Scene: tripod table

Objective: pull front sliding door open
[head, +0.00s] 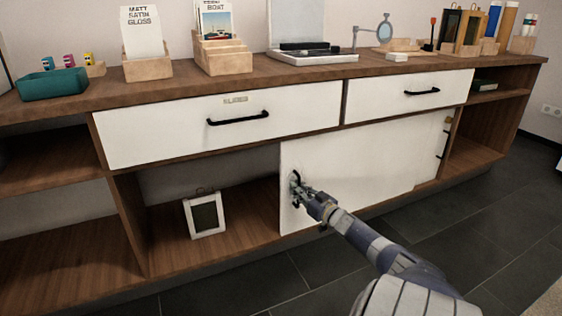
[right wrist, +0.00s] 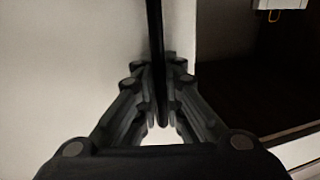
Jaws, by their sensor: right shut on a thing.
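The front sliding door (head: 365,172) is a plain white panel below the drawers. It covers the right part of the middle bay, and the left part stands open. Its black upright handle (head: 294,181) is near the door's left edge and also shows in the right wrist view (right wrist: 154,40). My right gripper (head: 301,191) is shut on this handle; its fingers close around the bar in the right wrist view (right wrist: 160,108). The fingers partly hide the handle. My left gripper is not in view.
A white-framed item (head: 205,214) stands in the open bay at left. Two white drawers with black handles are above the door. A second dark handle (head: 445,146) shows near the door's right end. The wooden top (head: 320,76) carries boxes and bottles. The dark floor in front is clear.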

